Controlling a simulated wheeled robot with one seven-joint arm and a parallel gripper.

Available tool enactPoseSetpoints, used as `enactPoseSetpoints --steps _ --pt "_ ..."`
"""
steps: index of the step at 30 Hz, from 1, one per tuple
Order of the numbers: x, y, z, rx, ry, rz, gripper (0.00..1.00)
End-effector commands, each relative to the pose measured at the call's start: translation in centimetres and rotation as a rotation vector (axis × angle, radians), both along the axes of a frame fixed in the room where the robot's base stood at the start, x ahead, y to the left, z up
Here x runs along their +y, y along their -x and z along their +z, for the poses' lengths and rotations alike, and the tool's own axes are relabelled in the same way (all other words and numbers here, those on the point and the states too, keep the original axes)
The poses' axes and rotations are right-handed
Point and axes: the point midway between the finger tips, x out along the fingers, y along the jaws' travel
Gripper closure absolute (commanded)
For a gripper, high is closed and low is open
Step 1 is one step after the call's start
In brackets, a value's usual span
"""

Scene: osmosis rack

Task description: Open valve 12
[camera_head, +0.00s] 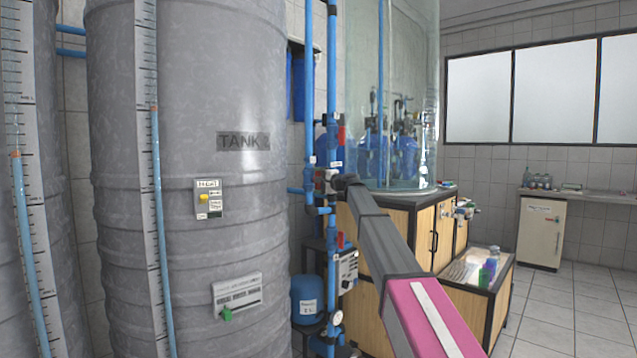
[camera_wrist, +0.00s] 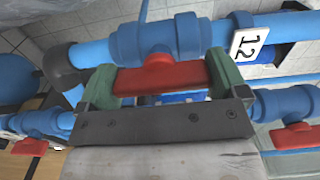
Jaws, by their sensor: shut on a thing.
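Valve 12 has a blue body (camera_wrist: 155,38) and a red handle (camera_wrist: 165,77) in the wrist view. A white tag reading 12 (camera_wrist: 249,43) hangs on the blue pipe to its right. My gripper (camera_wrist: 165,82) has its green fingers on either side of the red handle and is shut on it. The handle lies roughly along the pipe in this view. In the head view my gripper (camera_head: 336,182) reaches the vertical blue pipes behind the grey tank, and the arm's end hides most of the valve there.
A second red-handled valve (camera_wrist: 295,136) is at the lower right and another (camera_wrist: 30,147) at the lower left. A large grey tank (camera_head: 230,100) stands left of my arm. A wooden cabinet (camera_head: 408,231) stands behind it. The tiled floor (camera_head: 560,310) at right is clear.

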Motion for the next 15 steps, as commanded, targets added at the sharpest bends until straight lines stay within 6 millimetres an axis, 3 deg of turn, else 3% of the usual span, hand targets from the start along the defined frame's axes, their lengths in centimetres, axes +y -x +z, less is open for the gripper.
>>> enactPoseSetpoints --steps 12,13,15 --pt "-0.03 0.11 -0.13 -0.009 0.010 0.000 0.32" --pt "-0.04 0.12 -0.13 -0.009 0.010 0.000 0.02" --pt "-0.04 0.10 -0.12 -0.008 0.009 0.000 0.00"
